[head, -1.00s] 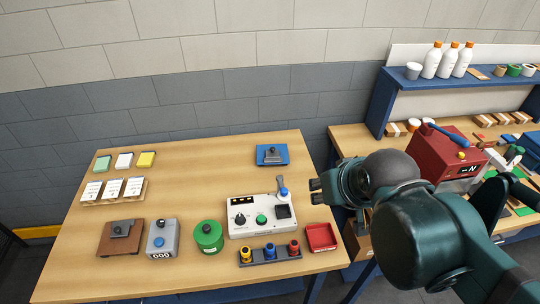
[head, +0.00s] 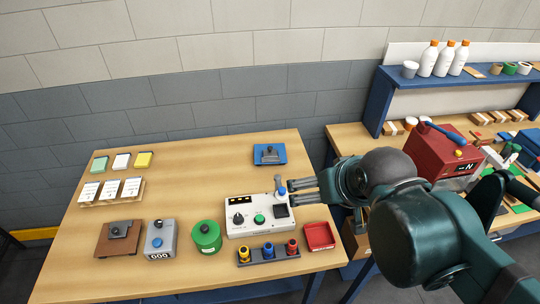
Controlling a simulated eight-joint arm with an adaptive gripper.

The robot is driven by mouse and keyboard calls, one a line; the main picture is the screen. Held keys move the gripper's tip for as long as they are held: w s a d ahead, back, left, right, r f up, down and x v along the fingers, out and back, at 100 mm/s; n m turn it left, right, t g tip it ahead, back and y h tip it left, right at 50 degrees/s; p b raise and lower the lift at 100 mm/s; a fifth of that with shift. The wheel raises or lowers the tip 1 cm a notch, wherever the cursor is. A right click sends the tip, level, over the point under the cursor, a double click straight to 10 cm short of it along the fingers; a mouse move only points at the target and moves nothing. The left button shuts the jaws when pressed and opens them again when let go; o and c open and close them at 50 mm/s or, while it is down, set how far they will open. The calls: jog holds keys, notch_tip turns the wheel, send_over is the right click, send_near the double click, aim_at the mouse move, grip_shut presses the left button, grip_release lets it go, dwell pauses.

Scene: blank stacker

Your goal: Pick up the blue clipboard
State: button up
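The blue clipboard (head: 270,155) lies flat near the back right of the wooden table, with a grey clip on its face. My gripper (head: 290,185) points left over the right edge of the table, in front of the clipboard and apart from it. Its two grey fingers are spread with a gap between them, and I see nothing held. The fingertips appear close to the lever of the white control box (head: 239,231).
Colored pads (head: 122,161) and a card rack (head: 138,196) sit left. The table's middle is clear.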

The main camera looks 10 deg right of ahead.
dwell(0.3)
jog(key=w, duration=0.1)
jog(key=m+g+h+p, duration=0.4)
jog(key=m+g, duration=0.4)
jog(key=m, duration=1.1)
send_over(265, 151)
jog(key=f, duration=1.5)
jog(key=shift+s+a+f, duration=0.2)
jog(key=shift+a, duration=0.05)
jog(key=shift+w+a+f+h, duration=0.15)
jog(key=shift+w+f+h, duration=0.15)
jog(key=shift+f, duration=0.3)
jog(key=shift+x, duration=1.3)
